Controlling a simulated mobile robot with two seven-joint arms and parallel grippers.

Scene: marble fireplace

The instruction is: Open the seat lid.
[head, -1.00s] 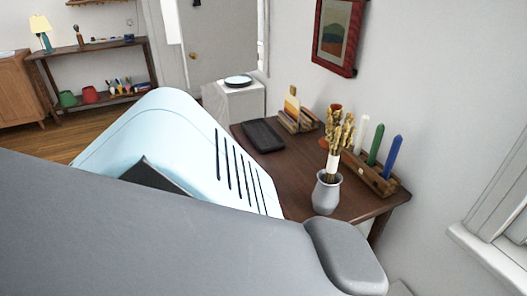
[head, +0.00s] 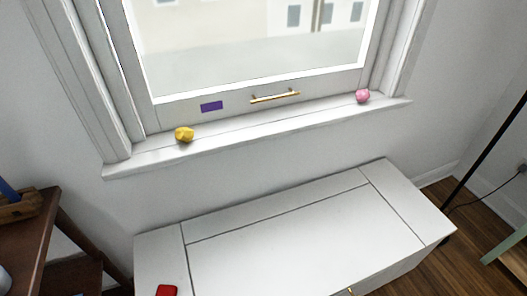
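The white window seat (head: 158,254) stands against the wall under the window, in the lower middle of the head view. Its lid (head: 300,240) is the large panel framed by thin seams in the top, and it lies flat and closed. A small brass-coloured piece (head: 350,290) shows at the seat's front edge, cut by the bottom of the picture. A red object (head: 167,290) lies on the seat top at the left, beside the lid's seam and partly cut off. Neither of my grippers is in view.
The window sill (head: 260,132) above holds a yellow lump (head: 184,134) and a pink lump (head: 362,96). The sash has a brass handle (head: 274,97) and a purple patch (head: 211,107). A dark wooden desk (head: 40,245) stands at left. A black pole (head: 490,155) stands right.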

